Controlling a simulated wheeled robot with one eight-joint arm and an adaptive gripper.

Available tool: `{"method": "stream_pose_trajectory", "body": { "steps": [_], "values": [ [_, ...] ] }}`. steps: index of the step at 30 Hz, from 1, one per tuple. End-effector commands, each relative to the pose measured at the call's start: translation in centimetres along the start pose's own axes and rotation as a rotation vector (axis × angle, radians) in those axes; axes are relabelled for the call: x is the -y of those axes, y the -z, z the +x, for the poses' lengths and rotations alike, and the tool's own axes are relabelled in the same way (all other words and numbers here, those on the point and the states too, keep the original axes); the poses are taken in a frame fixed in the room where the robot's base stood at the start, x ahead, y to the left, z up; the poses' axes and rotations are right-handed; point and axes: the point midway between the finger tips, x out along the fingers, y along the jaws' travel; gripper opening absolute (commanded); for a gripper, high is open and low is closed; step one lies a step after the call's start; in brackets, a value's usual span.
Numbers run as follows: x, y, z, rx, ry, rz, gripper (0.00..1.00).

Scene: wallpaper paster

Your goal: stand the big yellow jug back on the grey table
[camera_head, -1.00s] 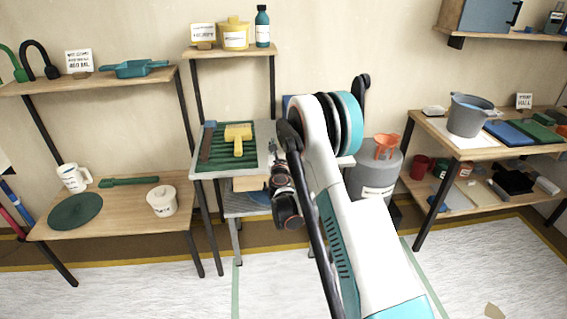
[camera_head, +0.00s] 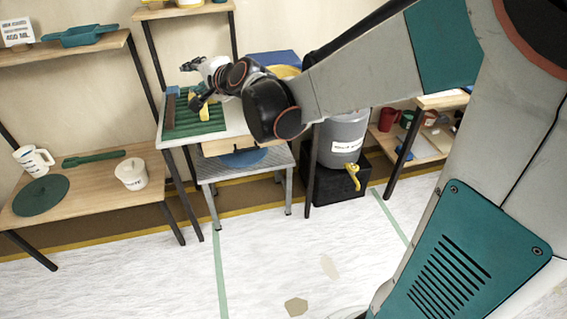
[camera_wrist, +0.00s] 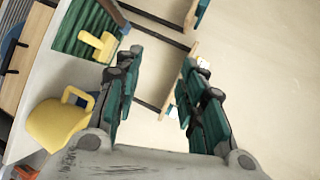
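The big yellow jug (camera_wrist: 58,124) is at the left of the wrist view, over the pale grey table (camera_wrist: 50,75), with its handle toward the top right. I cannot tell whether it stands or lies. In the head view a yellow part of it (camera_head: 287,71) shows behind my arm, mostly hidden. My gripper (camera_wrist: 160,65) is open and empty, its fingers wide apart to the right of the jug. In the head view the gripper (camera_head: 196,84) is over the grey table (camera_head: 238,121), near the green ribbed tray (camera_head: 212,124).
A yellow brush-like tool (camera_wrist: 98,46) lies on the ribbed tray. A blue item (camera_head: 273,58) is behind the table. A grey drum with a yellow tap (camera_head: 342,138) stands right of it. A wooden shelf (camera_head: 100,185) is at left. The front floor is mostly clear.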

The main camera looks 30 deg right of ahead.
Motion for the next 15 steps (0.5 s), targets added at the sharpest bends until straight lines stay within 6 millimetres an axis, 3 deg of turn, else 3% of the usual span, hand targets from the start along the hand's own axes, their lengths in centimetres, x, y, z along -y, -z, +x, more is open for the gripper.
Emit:
{"method": "stream_pose_trajectory", "body": {
  "steps": [1, 8, 15],
  "values": [
    [-0.4, -1.3, -2.3, 0.022, -0.035, -0.086, 0.37],
    [-4.1, -4.8, -10.5, 0.124, -0.209, -0.489, 0.37],
    [-10.4, -6.7, -19.4, 0.249, -0.400, -0.889, 0.37]
  ]
}}
